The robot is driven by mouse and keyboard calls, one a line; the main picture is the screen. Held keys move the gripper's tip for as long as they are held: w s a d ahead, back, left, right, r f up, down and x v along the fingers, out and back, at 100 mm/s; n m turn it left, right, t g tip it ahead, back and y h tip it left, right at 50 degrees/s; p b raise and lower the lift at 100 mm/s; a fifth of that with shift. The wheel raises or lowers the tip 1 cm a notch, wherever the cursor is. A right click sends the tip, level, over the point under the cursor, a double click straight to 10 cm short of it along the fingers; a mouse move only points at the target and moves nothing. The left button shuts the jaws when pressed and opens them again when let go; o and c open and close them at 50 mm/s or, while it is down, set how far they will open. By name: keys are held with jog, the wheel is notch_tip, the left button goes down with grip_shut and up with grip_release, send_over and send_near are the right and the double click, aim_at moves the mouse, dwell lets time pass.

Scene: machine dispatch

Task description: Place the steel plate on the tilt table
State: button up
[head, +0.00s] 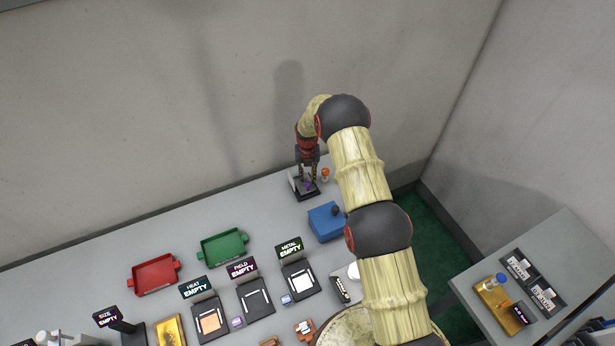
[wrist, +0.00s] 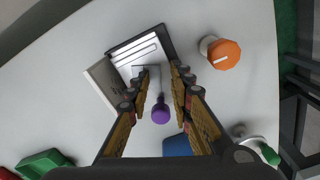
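My gripper (wrist: 160,70) points down over a small dark-based stand (wrist: 168,38) at the back of the bench, likely the tilt table; the head view also shows my gripper (head: 308,175) there. Its fingers are apart, with no object clearly held between them. A shiny silver plate-like surface (wrist: 140,52) with light stripes lies on the stand, just beyond the fingertips; I cannot tell whether it is the separate steel plate or the stand's top. A grey panel (wrist: 105,84) stands at its left edge. A purple knob (wrist: 160,112) shows between the fingers.
An orange knob (wrist: 224,53) stands right of the stand. A blue box (head: 326,222) is in front, with green (head: 222,247) and red (head: 155,274) trays to the left. Stations with signs reading EMPTY line the front. A side table (head: 545,265) stands at right.

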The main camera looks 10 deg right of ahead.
jog(key=s+r+m+t+b, duration=0.1)
jog(key=s+r+m, duration=0.25)
jog(key=r, duration=1.05)
jog(key=s+r+m+b, duration=0.15)
jog(key=r+m, duration=0.25)
jog(key=r, duration=1.1)
jog(key=s+r+m+t, duration=0.2)
jog(key=s+r+m, duration=0.7)
jog(key=s+r, duration=0.4)
jog(key=s+r+m+t, duration=0.1)
jog(key=s+r+m, duration=0.1)
jog(key=s+m, duration=0.6)
jog(key=s+r+m+t, duration=0.1)
jog(key=s+r+m, duration=0.2)
jog(key=s+m, duration=0.6)
jog(key=s, duration=1)
jog(key=shift+t, duration=0.3)
jog(key=shift+s, duration=0.1)
